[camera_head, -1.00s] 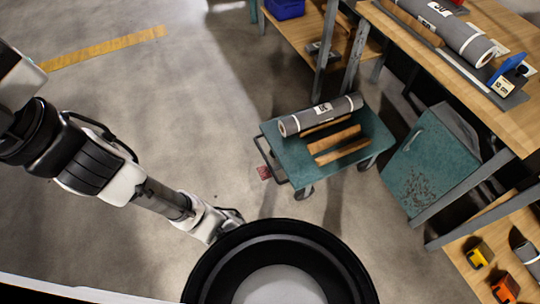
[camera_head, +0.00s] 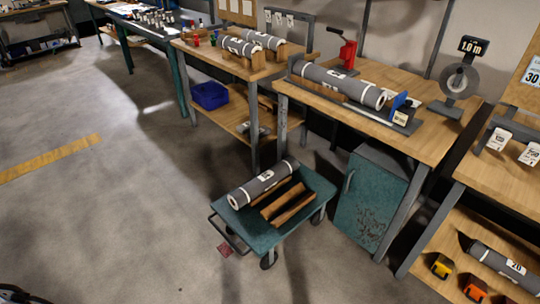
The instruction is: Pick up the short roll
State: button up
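Several grey rolls with white end bands and labels are in the head view. One roll (camera_head: 275,178) lies on the green cart (camera_head: 262,236), beside wooden blocks. A longer-looking roll (camera_head: 352,87) lies on the middle workbench in a measuring fixture. Two rolls lie on the bench further left, a front one (camera_head: 238,48) and a back one (camera_head: 266,41). Another roll (camera_head: 490,258), labelled 20, lies on the low shelf at the right, partly cut off by the frame. I cannot tell for sure which is the short roll. My gripper is out of view.
A green cabinet (camera_head: 368,200) stands under the middle workbench (camera_head: 440,140). A blue bin (camera_head: 210,95) sits on the left bench's lower shelf. Yellow (camera_head: 441,266) and orange (camera_head: 474,288) tools sit on the right shelf. The floor left of the cart is open.

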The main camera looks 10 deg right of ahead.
aim_at(370, 96)
jog(key=i+l, duration=0.2)
jog(key=l, duration=0.15)
jog(key=i+l, duration=0.2)
jog(key=i+l+u, duration=0.1)
jog(key=l, duration=0.35)
jog(key=i+l, duration=0.5)
jog(key=l, duration=0.2)
jog(key=i+l+u, duration=0.1)
jog(key=l, duration=0.25)
jog(key=i+l, duration=0.25)
jog(key=l, duration=0.15)
jog(key=i+l, duration=0.2)
jog(key=l, duration=0.15)
jog(key=u, duration=0.05)
